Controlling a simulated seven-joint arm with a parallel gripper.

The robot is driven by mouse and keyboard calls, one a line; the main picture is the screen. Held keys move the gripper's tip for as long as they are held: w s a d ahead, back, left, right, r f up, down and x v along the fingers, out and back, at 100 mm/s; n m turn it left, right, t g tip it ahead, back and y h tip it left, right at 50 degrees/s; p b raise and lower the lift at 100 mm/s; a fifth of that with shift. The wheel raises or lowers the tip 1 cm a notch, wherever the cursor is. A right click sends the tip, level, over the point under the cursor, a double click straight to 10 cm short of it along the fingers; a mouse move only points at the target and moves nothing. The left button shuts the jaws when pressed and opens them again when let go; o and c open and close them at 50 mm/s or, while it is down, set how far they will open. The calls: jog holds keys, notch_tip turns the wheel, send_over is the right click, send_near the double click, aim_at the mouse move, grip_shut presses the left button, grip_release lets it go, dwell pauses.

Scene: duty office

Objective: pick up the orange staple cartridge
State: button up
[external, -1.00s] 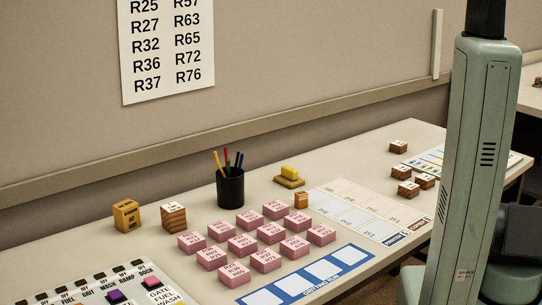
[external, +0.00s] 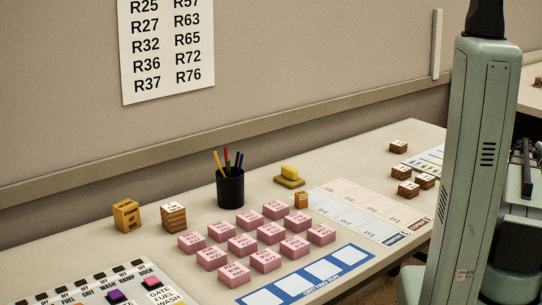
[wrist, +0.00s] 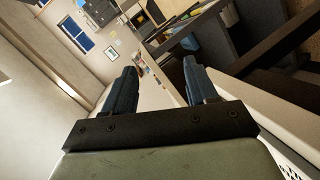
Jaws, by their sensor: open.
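A small orange block (external: 301,200) with a pale top stands on the desk beside the pink blocks; it may be the orange staple cartridge, but it is too small to be sure. My gripper (wrist: 157,78) is open and empty in the wrist view, its two dark fingers apart. The wrist view looks out across the room, and no orange block can be made out between the fingers. In the external view my arm stands at the right, and I cannot make out the fingertips there.
Several pink labelled blocks (external: 243,244) fill the desk's middle. Behind them stand a black pen cup (external: 230,188) and a yellow object on a flat base (external: 289,178). A yellow box (external: 127,216) and a wooden block (external: 173,217) stand left. Printed cards (external: 366,213) lie right of the orange block.

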jog(key=w+a+r+m+t, duration=0.1)
jog(key=w+a+r+m, duration=0.1)
jog(key=w+a+r, duration=0.3)
jog(key=w+a+r+m, duration=0.1)
jog(key=a+r+m, duration=0.15)
jog(key=r, duration=0.45)
jog(key=a+f+m+g+y, duration=0.2)
jog(key=a+m+y, duration=0.35)
jog(key=a, duration=2.45)
jog(key=m+g+y, duration=0.4)
jog(key=g+y, duration=0.4)
send_over(302, 193)
jog(key=w+d, duration=0.1)
jog(key=shift+s+a+f, duration=0.15)
jog(key=shift+a+f, duration=0.05)
jog(key=shift+f, duration=1.95)
jog(key=shift+s+a+f, duration=0.1)
jog(key=shift+a+f, duration=0.05)
jog(key=shift+f, duration=2)
jog(key=shift+s+a+f, duration=0.15)
jog(key=shift+a+f, duration=0.05)
jog(key=shift+f, duration=1.95)
